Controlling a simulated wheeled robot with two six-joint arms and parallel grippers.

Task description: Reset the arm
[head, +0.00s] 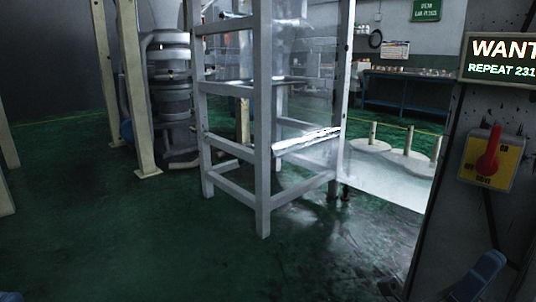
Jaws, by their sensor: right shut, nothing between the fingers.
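My right gripper (488,268) shows at the bottom right as a blue-grey shape. It is shut and empty, below the red switch handle (488,152) and apart from it. The handle stands nearly upright on a yellow plate (511,163) marked ON, OFF and DRIVE. The plate is on a dark panel (445,215) at the right. A grey frame tower (262,120) stands in the middle, with clear film (305,60) and a pale, shiny crosswise bar (306,139). I cannot tell which part is the arm named in the task. Only a blue sliver of my left side shows at the bottom left corner.
A lit sign (503,58) reads "WANT" and "REPEAT 231", cut off at the right edge. Pale posts (140,90) and a grey machine (170,90) stand left of the tower. Discs with upright pegs (406,160) lie behind. The green floor (150,240) in front is clear.

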